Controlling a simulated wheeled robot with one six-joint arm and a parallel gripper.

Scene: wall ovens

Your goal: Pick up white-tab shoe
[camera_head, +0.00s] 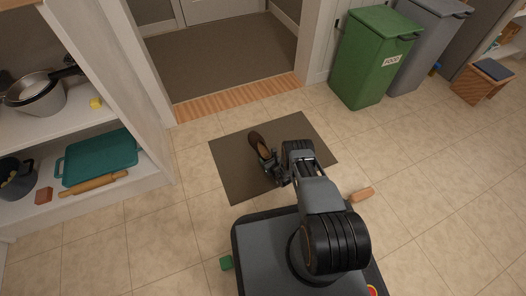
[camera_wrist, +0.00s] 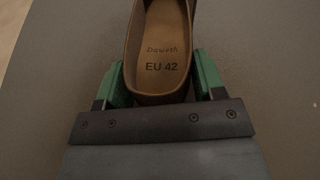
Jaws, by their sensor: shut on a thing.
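A brown shoe (camera_head: 258,141) is over the dark mat (camera_head: 231,180) in the head view, its far end pointing up and left. In the wrist view the shoe (camera_wrist: 163,88) shows its heel end and a tan insole printed "EU 42". My gripper (camera_head: 272,164) is shut on the shoe's heel end. Its green fingers press on either side of the heel in the wrist view (camera_wrist: 163,80). No white tab shows on the visible part; the toe is out of the wrist view. I cannot tell whether the shoe touches the mat.
An open shelf with a teal tray (camera_head: 98,158), a rolling pin (camera_head: 93,184) and pots stands at left. Green (camera_head: 371,60) and grey bins stand at upper right. A small orange-brown block (camera_head: 362,195) and a green block (camera_head: 226,262) lie on the tiles. A doorway opens behind the mat.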

